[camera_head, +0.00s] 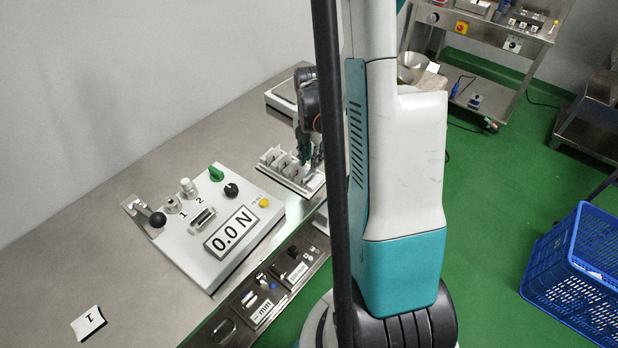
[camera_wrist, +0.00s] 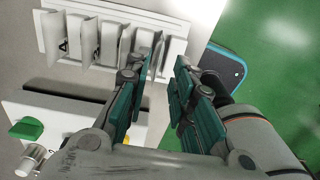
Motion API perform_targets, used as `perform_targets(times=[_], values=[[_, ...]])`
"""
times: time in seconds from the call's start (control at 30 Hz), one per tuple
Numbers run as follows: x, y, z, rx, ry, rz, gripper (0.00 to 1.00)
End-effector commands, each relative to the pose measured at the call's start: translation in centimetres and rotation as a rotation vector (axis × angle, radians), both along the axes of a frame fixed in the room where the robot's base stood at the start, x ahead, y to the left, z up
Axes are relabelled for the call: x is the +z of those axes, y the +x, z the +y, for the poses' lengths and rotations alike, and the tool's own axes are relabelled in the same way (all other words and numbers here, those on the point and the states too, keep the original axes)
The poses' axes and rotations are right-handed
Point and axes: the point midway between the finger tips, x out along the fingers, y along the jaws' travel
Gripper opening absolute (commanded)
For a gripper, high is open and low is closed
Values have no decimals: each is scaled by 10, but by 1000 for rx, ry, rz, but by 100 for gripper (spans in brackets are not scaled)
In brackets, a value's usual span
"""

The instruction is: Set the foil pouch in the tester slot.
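The tester (camera_head: 215,245) is a pale box with a 0.0 N display, knobs and a small slot (camera_head: 202,221) on its top. White and grey pouches stand upright in a white rack (camera_head: 272,158) beyond it. The rack (camera_wrist: 50,35) also shows at the top of the wrist view, with several pouches in a row. My gripper (camera_wrist: 165,68) is open, its teal fingers apart over the rack's right end. One pouch (camera_wrist: 146,37) stands close by the left fingertip; I cannot tell whether they touch. In the head view my gripper is partly hidden by my own body.
A card marked 1 (camera_head: 88,323) lies at the table's near left. A tray of small parts (camera_head: 268,290) runs along the table's front edge. A lever with a black ball (camera_head: 155,218) rises at the tester's left. A blue crate (camera_head: 580,265) stands on the green floor.

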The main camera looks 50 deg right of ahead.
Motion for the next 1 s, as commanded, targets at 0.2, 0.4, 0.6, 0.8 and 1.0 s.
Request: perform_targets(times=[0.2, 0.4, 0.6, 0.8, 1.0], values=[[-17, 1, 2, 1, 0, 0, 22], [-46, 3, 5, -1, 0, 0, 22], [-53, 3, 5, -1, 0, 0, 22], [-52, 3, 5, -1, 0, 0, 9], [-52, 3, 5, -1, 0, 0, 3]])
